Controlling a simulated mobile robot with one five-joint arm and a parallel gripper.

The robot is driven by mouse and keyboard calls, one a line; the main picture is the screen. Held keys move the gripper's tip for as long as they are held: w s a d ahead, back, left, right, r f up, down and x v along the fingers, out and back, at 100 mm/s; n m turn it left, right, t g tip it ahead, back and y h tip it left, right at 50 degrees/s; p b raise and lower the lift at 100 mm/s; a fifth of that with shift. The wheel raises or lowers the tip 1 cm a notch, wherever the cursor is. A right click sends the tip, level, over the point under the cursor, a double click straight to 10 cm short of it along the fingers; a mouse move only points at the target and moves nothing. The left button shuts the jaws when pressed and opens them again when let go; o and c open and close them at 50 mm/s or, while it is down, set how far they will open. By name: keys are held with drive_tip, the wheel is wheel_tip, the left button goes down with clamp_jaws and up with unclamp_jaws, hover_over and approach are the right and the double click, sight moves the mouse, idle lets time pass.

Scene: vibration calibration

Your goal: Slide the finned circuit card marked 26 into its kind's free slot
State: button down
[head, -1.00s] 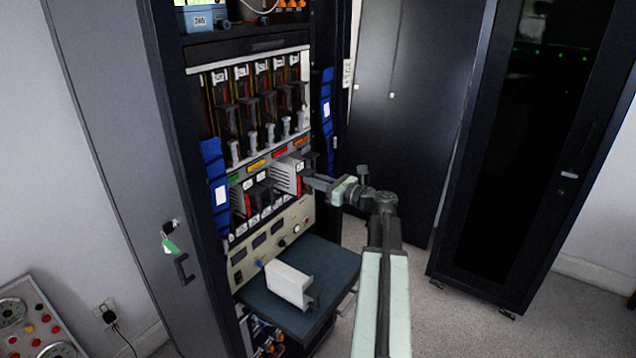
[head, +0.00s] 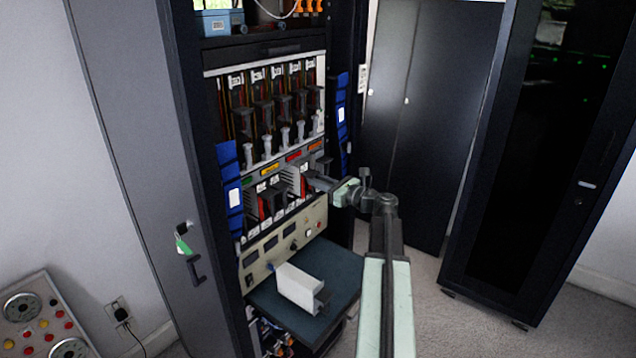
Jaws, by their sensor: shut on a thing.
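My gripper (head: 312,182) is shut on a pale finned card (head: 293,179) at the right part of the lower card row.
A second pale card (head: 299,288) with a dark handle lies on the pull-out shelf (head: 340,275) below. The upper rack (head: 266,68) holds several cards with grey handles. Blue strips (head: 229,192) flank the racks. A panel with knobs (head: 285,245) sits under the lower row.

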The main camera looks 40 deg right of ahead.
sight(311, 191)
drive_tip(key=shift+x, duration=0.9)
drive_tip(key=shift+w+a, duration=0.15)
drive_tip(key=shift+w, duration=0.3)
idle(0.4)
drive_tip(key=c, duration=1.3)
unclamp_jaws()
drive_tip(key=shift+f+b, duration=0.6)
drive_tip(key=shift+f, duration=0.05)
drive_tip(key=shift+v, duration=2.5)
drive_tip(key=shift+s, duration=0.1)
